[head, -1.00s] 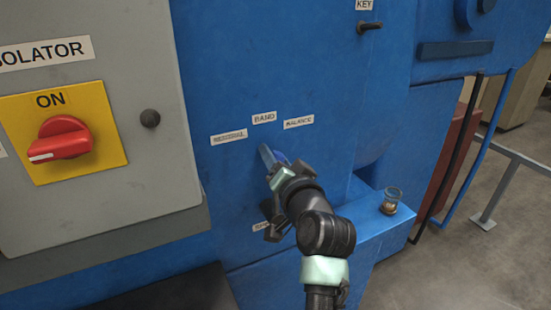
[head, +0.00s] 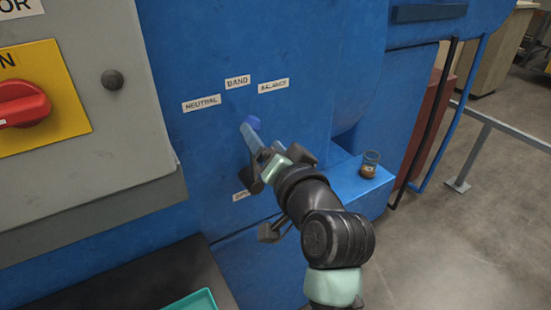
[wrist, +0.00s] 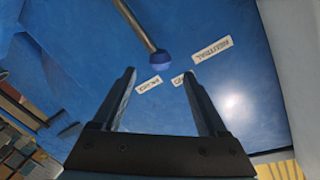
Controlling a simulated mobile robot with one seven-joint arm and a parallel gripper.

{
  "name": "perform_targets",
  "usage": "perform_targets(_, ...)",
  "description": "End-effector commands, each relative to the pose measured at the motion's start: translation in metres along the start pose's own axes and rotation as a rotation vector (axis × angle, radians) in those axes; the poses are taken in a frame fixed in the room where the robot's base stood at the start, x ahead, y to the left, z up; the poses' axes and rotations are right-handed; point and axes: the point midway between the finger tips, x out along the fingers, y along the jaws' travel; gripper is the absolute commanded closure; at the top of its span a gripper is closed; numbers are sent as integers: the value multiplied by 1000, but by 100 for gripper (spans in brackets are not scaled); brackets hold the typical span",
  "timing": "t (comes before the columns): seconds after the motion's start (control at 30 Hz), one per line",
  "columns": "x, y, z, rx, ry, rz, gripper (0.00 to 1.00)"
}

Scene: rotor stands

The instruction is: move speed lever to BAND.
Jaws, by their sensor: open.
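The exact lever setting is hard to tell. NEUTRAL (head: 201,103) is left of BAND and BALANCE (head: 273,86) is right. My gripper (head: 256,143) is open at the lever. In the wrist view the knob appears between and beyond the fingertips (wrist: 159,74), with no clear contact.
The grey isolator box (head: 130,150) with a red switch (head: 22,103) stands out at the left. A teal tray (head: 192,301) is at the bottom.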

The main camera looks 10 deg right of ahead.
Motion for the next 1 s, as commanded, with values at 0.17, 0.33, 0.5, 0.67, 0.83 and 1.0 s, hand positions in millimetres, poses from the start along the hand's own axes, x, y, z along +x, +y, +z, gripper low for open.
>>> perform_targets(0.17, -30, 2, 0, 1, 3, 1, 24)
perform_targets(0.33, -46, 1, 0, 1, 1, 0, 24)
perform_targets(0.5, -50, 0, 0, 1, 0, 0, 24)
perform_targets(0.67, -50, 0, 0, 1, 0, 0, 24)
perform_targets(0.83, -50, -12, -8, -35, 29, -13, 24)
perform_targets(1.0, -62, -84, -52, -253, 227, -75, 24)
